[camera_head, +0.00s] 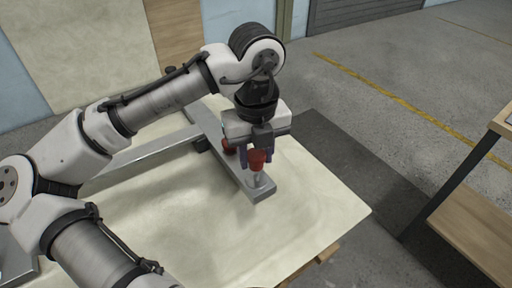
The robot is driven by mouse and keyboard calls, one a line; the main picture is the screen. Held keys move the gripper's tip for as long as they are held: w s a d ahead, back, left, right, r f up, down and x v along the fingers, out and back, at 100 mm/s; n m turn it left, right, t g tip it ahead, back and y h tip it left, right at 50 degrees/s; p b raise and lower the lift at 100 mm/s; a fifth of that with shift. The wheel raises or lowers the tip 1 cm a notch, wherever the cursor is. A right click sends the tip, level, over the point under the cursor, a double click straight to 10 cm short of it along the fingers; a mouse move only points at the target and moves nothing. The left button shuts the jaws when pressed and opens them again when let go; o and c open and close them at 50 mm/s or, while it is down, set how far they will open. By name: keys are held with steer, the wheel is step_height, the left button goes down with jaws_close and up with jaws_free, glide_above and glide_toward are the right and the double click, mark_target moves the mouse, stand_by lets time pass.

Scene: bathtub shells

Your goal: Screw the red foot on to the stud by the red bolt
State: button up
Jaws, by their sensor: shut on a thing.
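My gripper (257,158) points down near the front end of the grey metal bar and is shut on the red foot (257,160). The red foot is a small red cup shape between the dark fingers. Just below it a pale metal stud (257,180) stands up from the bar's end; I cannot tell whether foot and stud touch. Another red part (229,147), perhaps the red bolt, shows behind and left of my gripper, partly hidden by it.
The grey bar frame (225,150) lies on a cream-topped table (310,205). A crossbar (150,150) runs left from it. A wooden shelf unit (470,195) stands at the right. The tabletop right of the bar is clear.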

mark_target(256, 173)
steer(key=shift+f, duration=0.65)
steer(key=shift+p, duration=0.7)
stand_by(1.4)
steer(key=shift+f+b, duration=0.85)
steer(key=shift+f, duration=0.45)
steer(key=o, duration=1.1)
steer(key=shift+c, duration=0.2)
steer(key=shift+r, duration=0.15)
step_height(256, 173, up, 14)
steer(key=shift+f+p, duration=0.2)
steer(key=shift+p, duration=0.75)
steer(key=shift+c, duration=0.2)
